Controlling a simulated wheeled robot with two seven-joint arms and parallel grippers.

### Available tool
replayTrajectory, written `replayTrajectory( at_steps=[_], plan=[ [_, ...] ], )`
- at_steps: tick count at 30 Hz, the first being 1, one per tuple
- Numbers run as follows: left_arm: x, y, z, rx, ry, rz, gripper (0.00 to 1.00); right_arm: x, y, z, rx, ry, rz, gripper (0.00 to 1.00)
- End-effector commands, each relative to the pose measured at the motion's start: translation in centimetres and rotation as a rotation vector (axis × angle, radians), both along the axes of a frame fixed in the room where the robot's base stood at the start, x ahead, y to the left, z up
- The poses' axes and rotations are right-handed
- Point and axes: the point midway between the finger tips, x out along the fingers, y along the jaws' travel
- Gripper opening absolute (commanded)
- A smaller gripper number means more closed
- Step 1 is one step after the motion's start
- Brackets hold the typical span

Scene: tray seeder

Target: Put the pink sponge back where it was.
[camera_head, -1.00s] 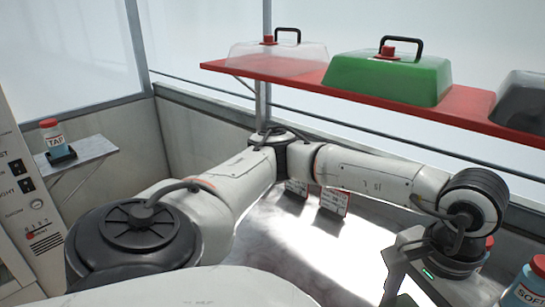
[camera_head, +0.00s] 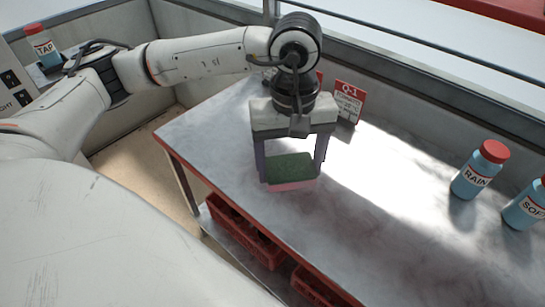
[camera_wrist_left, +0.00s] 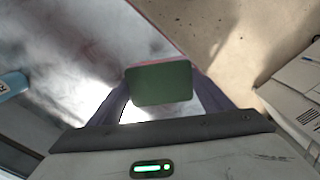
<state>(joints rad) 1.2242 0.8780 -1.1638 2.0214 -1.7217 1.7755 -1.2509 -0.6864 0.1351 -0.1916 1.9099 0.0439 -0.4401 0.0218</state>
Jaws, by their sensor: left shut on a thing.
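The sponge (camera_head: 292,186) has a pink lower layer and a green top. It is between the fingers of my left gripper (camera_head: 291,172), near the left part of the marble-topped table (camera_head: 230,137). My left gripper is shut on it from both sides and points down. In the left wrist view the sponge (camera_wrist_left: 160,84) shows its green face between the two dark fingers. I cannot tell whether the sponge touches the tabletop or hangs just above it. My right gripper is not in view.
A red Q-1 card (camera_head: 348,98) stands at the table's back, behind my gripper. A RAIN bottle (camera_head: 480,170) and a SOFT bottle (camera_head: 526,205) stand at the right. Red crates (camera_head: 240,233) sit below the table. A TAP bottle (camera_head: 42,46) is at far left. The table's middle is clear.

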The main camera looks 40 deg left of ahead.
Motion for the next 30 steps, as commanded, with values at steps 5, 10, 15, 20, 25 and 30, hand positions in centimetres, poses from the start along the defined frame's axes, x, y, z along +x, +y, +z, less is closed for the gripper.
replayTrajectory(
  at_steps=[5, 10, 15, 20, 25, 30],
  plan=[
    [1.8, 1.2, -1.4, -0.01, 0.0, 0.546, 0.55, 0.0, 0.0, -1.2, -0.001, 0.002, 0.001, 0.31],
    [3.4, 2.4, -2.5, -0.019, 0.001, 1.07, 0.55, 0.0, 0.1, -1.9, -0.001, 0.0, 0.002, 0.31],
    [4.9, 3.6, -3.6, -0.026, 0.003, 1.593, 0.55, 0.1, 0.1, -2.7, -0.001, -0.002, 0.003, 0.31],
    [6.1, 5.0, -4.8, -0.03, 0.007, 2.087, 0.55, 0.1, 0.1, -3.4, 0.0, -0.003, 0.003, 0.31],
    [7.2, 6.4, -6.0, -0.028, 0.01, 2.607, 0.55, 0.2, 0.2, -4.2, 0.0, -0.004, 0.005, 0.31],
    [8.1, 7.7, -7.1, -0.025, 0.009, 3.053, 0.55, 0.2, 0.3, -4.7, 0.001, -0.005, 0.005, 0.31]
  ],
)
